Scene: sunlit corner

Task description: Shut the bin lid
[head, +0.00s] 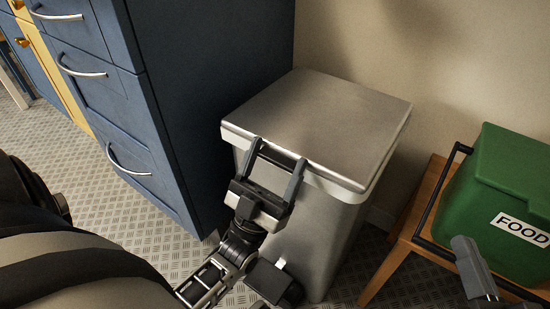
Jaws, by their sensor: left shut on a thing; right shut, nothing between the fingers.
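The bin (325,240) is a tall silver-grey box with a pale rim, standing on the floor in the middle of the head view. Its flat brushed-metal lid (325,120) lies across the top, and I see no clear gap beneath it. My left gripper (278,152) is at the lid's front edge, its two fingers pointing up against the rim with part of the lid's edge between them. The gripper hides part of the bin's front. My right gripper (472,265) shows only partly at the lower right, shut and empty, in front of the green box and away from the bin.
A blue drawer cabinet (180,90) stands close to the bin's left. At right, a green box (500,180) labelled FOOD, with a black handle, rests on a wooden stand (408,235). A beige wall is behind. The patterned floor is clear at left.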

